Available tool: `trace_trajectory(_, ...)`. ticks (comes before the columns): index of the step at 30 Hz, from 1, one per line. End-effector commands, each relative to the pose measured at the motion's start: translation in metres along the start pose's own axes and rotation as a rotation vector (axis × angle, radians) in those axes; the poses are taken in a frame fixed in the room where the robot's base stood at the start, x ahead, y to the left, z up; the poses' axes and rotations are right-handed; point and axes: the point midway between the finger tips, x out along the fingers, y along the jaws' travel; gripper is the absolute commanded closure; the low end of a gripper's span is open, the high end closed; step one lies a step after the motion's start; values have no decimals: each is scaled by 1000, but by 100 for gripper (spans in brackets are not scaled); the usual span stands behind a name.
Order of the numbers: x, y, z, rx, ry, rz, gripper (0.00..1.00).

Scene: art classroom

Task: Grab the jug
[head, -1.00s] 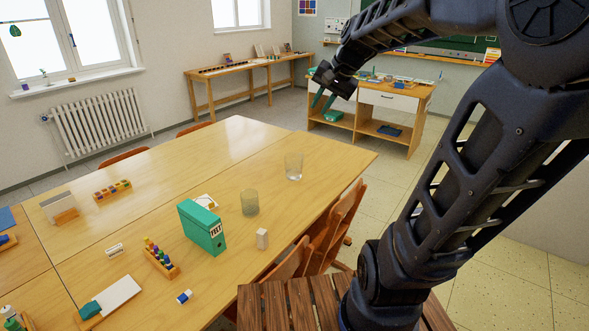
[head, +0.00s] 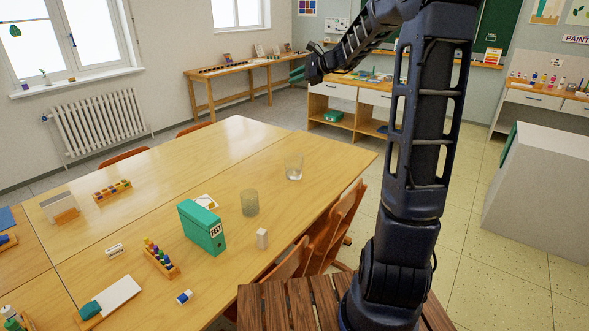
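I cannot clearly make out a jug with a handle or spout. Two glass vessels stand upright on the wooden table: a clear glass vessel (head: 293,167) near its far right edge and a greenish-grey glass vessel (head: 249,203) nearer to me. Either might be the jug; they are too small to tell. My gripper (head: 297,75) is raised well beyond the table, far from both vessels. Its teal fingers point left and are seen edge-on, so their opening is hidden. I see nothing held in it.
Wooden chairs (head: 335,232) line the table's right side. A grey-white cabinet (head: 540,185) stands at the right. The floor (head: 465,215) between is clear.

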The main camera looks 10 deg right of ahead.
Motion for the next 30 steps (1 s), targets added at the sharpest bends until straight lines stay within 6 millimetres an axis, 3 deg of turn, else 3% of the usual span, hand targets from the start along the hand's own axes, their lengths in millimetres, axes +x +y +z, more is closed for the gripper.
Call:
trace_trajectory(12, 26, -93, -98, 487, -169, -256, 80)
trace_trajectory(18, 26, -124, -142, 672, -243, -354, 80)
trace_trajectory(26, 24, -148, -192, 855, -318, -448, 80)
trace_trajectory(30, 46, -115, -222, 849, -314, -440, 80)
